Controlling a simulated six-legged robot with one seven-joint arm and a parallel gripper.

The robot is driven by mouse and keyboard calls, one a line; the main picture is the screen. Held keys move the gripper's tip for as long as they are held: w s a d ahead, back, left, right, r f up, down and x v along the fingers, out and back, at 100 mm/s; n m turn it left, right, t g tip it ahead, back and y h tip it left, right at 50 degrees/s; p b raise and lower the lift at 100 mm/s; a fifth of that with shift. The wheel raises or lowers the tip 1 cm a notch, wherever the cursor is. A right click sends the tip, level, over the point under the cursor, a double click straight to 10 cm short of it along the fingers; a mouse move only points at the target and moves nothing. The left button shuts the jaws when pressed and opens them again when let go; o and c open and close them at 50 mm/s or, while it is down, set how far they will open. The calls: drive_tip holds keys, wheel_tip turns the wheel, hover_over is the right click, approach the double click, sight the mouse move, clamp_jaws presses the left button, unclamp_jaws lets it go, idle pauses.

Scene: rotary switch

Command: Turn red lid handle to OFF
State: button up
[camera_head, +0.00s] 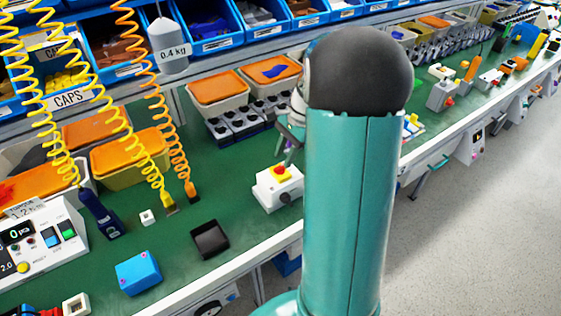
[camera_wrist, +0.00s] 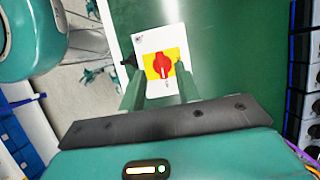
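The rotary switch is a white box (camera_head: 277,196) on the green bench, with a yellow plate and a red handle (camera_head: 279,171) on top. In the wrist view, the red handle (camera_wrist: 160,66) sits in the middle of the yellow plate (camera_wrist: 150,75), with a pale mark on its lower part. Its ON and OFF labels are too small to read. My gripper (camera_wrist: 156,72) is open, with one finger on each side of the handle in the picture and nothing between them. In the head view, my gripper (camera_head: 291,137) is above the box, partly hidden by my arm; contact is not visible.
A black tray (camera_head: 210,240) and a blue box (camera_head: 138,273) lie left of the switch on the bench. Grey bins with orange contents (camera_head: 218,88) stand behind. Coiled yellow hoses hang at the left. Green bench surface around the switch is clear.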

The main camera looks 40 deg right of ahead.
sight(281, 167)
drive_tip(key=shift+x, duration=1.6)
clamp_jaws()
drive_tip(key=shift+w+n, duration=0.1)
drive_tip(key=shift+n, duration=0.2)
drive_tip(key=n+g, duration=0.1)
drive_tip(key=n, duration=0.3)
drive_tip(key=shift+w+g, duration=0.1)
drive_tip(key=shift+g, duration=0.3)
drive_tip(key=n+g+h, duration=0.1)
drive_tip(key=n, duration=0.3)
drive_tip(key=shift+n, duration=0.4)
drive_tip(key=n+g+h, duration=0.1)
drive_tip(key=n, duration=0.3)
drive_tip(key=shift+n+h, duration=0.3)
drive_tip(key=shift+h, duration=0.1)
drive_tip(key=shift+a+n+g+h, duration=0.1)
drive_tip(key=shift+n+g+h, duration=0.45)
drive_tip(key=shift+n, duration=1.35)
drive_tip(key=shift+h, duration=0.25)
